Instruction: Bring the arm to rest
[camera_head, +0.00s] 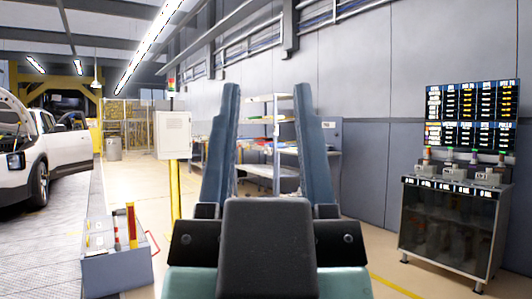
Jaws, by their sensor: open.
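My gripper (265,92) fills the middle of the head view, close to the camera. Its two long blue-grey fingers point up and stand wide apart. The gap between them is empty, and shelving shows through it. The dark palm block hides part of the floor behind it. The rest of my arm cannot be made out.
A white car (62,155) with its hood raised stands at left. A grey box (117,268) with bottle-like items is on the floor at lower left. A dark cabinet (450,225) with dispensers stands by the right wall. A yellow post (175,190) carries a white box.

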